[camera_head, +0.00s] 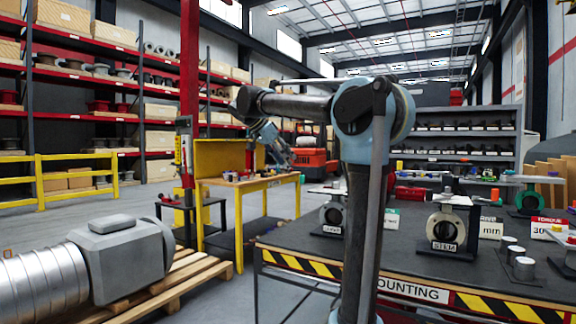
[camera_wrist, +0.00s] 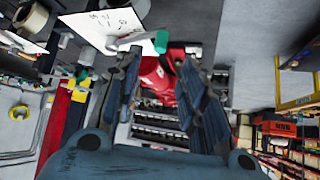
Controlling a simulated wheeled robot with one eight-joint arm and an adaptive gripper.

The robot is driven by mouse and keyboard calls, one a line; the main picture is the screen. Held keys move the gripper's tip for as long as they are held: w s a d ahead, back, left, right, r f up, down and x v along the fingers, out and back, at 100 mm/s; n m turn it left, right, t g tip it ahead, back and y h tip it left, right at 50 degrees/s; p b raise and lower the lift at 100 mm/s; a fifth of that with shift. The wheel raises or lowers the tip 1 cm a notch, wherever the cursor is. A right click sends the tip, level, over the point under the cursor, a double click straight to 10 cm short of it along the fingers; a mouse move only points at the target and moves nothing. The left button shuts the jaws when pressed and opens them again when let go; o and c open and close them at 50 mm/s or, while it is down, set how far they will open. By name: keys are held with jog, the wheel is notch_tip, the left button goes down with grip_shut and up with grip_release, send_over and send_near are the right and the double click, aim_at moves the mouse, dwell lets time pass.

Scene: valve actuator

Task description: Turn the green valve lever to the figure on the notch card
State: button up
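A green valve body (camera_head: 530,200) stands at the right of the dark table, with a flat grey lever with green parts above it. A small white-and-red card reading "TORQUE 30" (camera_head: 548,229) stands by it; I cannot tell whether this is the notch card. My gripper shows in the wrist view (camera_wrist: 160,58) with its two dark fingers apart and nothing visibly held. In the head view my gripper is small, left of the table and away from the valves. The wrist view also shows a green-tipped grey rod (camera_wrist: 161,42) beside a white sheet with handwriting (camera_wrist: 95,24), beyond the fingers.
Two grey valves, one at the front (camera_head: 447,230) and one further left (camera_head: 333,215), stand on the table (camera_head: 400,255). A yellow workbench (camera_head: 250,183) stands left behind, and a grey motor (camera_head: 125,255) lies on a pallet.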

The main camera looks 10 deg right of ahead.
jog(key=shift+w+d, duration=0.1)
jog(key=shift+d, duration=0.05)
jog(key=c, duration=0.8)
jog(key=w+d+r+n+y, duration=0.1)
jog(key=w+d+y, duration=0.1)
jog(key=d, duration=0.1)
jog(key=w+d+r+n+y, duration=0.1)
jog(key=w+d+n, duration=0.1)
jog(key=w+d, duration=0.1)
jog(key=w+d+r+n+g+y, duration=0.1)
jog(key=w+d+n+y, duration=0.1)
jog(key=d, duration=0.1)
jog(key=shift+w+d+y, duration=0.2)
jog(key=shift+d+y, duration=0.1)
grip_shut()
notch_tip(320, 180, down, 9)
jog(key=shift+s+a+f, duration=0.2)
jog(key=shift+s, duration=0.1)
